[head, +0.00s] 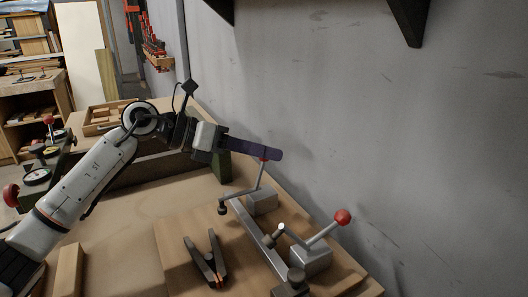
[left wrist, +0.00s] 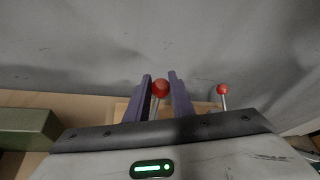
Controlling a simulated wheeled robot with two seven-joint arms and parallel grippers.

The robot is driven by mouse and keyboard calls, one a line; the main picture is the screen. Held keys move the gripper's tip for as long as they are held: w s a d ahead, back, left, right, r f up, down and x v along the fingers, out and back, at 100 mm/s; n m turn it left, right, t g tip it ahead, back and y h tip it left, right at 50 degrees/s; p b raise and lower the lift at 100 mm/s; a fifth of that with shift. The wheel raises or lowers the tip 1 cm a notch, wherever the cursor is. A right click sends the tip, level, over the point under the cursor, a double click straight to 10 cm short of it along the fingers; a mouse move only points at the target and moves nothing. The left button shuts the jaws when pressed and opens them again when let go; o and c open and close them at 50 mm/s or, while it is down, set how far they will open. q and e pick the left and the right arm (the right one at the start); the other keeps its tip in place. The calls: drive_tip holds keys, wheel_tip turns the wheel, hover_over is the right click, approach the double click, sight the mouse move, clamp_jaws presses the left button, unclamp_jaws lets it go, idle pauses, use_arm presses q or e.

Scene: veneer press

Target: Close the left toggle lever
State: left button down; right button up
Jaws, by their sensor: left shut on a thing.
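The left toggle lever (head: 260,177) stands up from its grey clamp base (head: 264,202) on the wooden board. Its red knob (left wrist: 160,88) sits between my purple fingers in the left wrist view. My left gripper (head: 266,152) is shut on this lever at the knob. In the head view the fingers hide most of the knob. The clamp's arm reaches left to a dark tip (head: 223,209). A second toggle lever (head: 324,233) with a red knob (head: 343,216) leans up to the right on its own base. My right gripper is not in view.
A metal bar (head: 258,236) runs along the board between the clamps. A dark two-armed hand tool (head: 207,262) lies on the board. The grey wall (head: 350,110) is close behind the bench. A wooden tray (head: 100,117) stands at the far left.

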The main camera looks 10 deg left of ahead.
use_arm(q)
drive_tip(key=shift+f, duration=0.1)
drive_tip(key=c, duration=1.5)
unclamp_jaws()
drive_tip(key=shift+s+a, duration=0.1)
drive_tip(key=shift+c, duration=0.2)
drive_tip(key=v, duration=1)
drive_tip(key=shift+b, duration=0.4)
drive_tip(key=shift+s+a, duration=0.1)
